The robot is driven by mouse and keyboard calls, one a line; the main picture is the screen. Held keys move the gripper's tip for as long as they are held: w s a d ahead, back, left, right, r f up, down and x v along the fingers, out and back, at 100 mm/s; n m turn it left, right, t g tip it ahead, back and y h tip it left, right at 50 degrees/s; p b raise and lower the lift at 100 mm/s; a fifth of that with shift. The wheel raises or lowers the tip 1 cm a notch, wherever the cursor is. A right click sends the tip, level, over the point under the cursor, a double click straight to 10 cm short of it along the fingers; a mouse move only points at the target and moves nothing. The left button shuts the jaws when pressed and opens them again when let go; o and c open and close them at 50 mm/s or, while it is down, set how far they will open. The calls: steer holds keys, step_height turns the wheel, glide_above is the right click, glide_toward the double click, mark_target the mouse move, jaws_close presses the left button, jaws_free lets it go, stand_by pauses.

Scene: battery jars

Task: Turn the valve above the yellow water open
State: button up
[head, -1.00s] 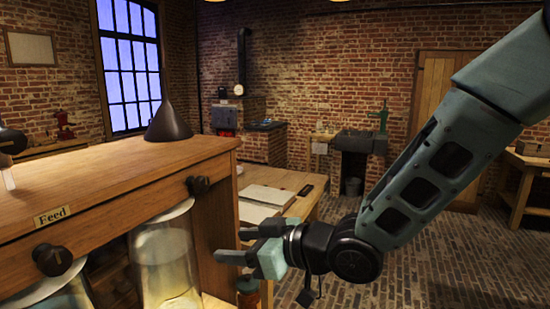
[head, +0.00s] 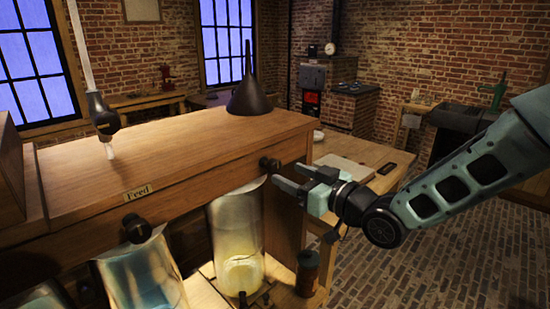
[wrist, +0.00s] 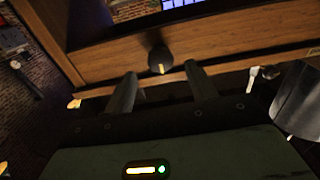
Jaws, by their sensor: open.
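The jar of yellow water (head: 236,240) stands under the right end of the wooden shelf. Its valve is a dark round knob (head: 269,165) on the shelf's front edge above it. In the wrist view the knob (wrist: 160,58) shows a pale pointer mark that runs close to upright. My gripper (head: 286,178) is open and empty. In the head view its fingertips are close to the knob, on its right. In the wrist view the knob lies ahead, between and beyond the two fingers, and seems apart from them.
Another dark knob (head: 137,230) sits further left, above a jar of blue water (head: 146,280). A "Feed" label (head: 138,193) is on the shelf. A dark cone (head: 250,92) stands on top. A small reddish jar (head: 307,273) stands below my gripper. A table (head: 375,158) is behind it.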

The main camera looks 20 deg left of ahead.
mark_target(278, 169)
steer(key=p+x, duration=0.2)
steer(key=x, duration=0.4)
steer(key=c, duration=1)
